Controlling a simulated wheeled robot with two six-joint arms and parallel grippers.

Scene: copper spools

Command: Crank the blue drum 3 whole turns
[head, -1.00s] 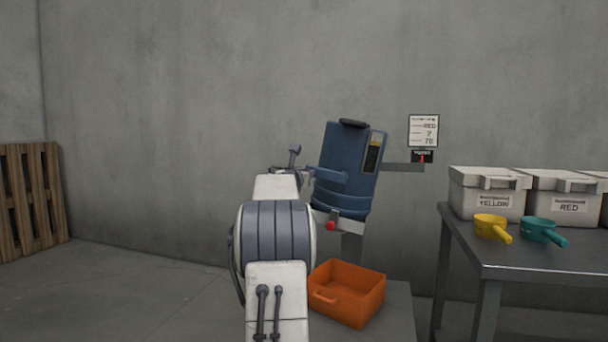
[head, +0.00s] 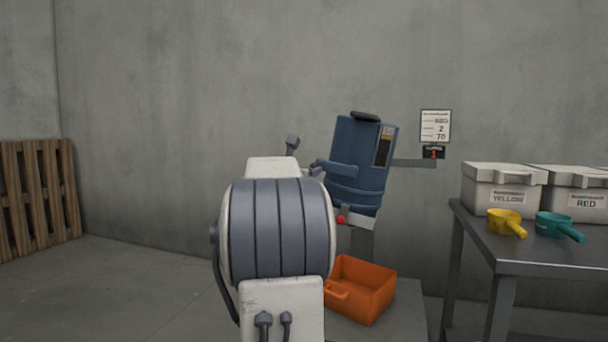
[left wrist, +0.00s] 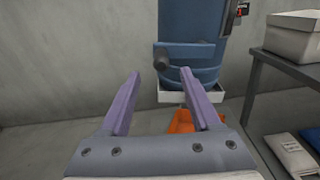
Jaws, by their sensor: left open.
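The blue drum (head: 356,190) stands tilted on a stand, with a dark cap on top. In the left wrist view the drum (left wrist: 188,22) is just beyond my fingers. Its blue crank arm (head: 338,169) points left across its front. In the left wrist view the crank's dark grip (left wrist: 162,62) lies between the lines of my fingertips, but I cannot tell how far beyond them. My left gripper (left wrist: 160,74) is open and empty, with purple fingers apart. In the head view my own arm mostly hides it. My right gripper is not in view.
A small counter (head: 433,153) with a red 1 hangs beside the drum, under a card (head: 435,126). An orange bin (head: 362,306) sits below the drum. A table (head: 530,258) at right holds white boxes, a yellow scoop (head: 506,223) and a teal scoop (head: 558,227). A pallet leans left.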

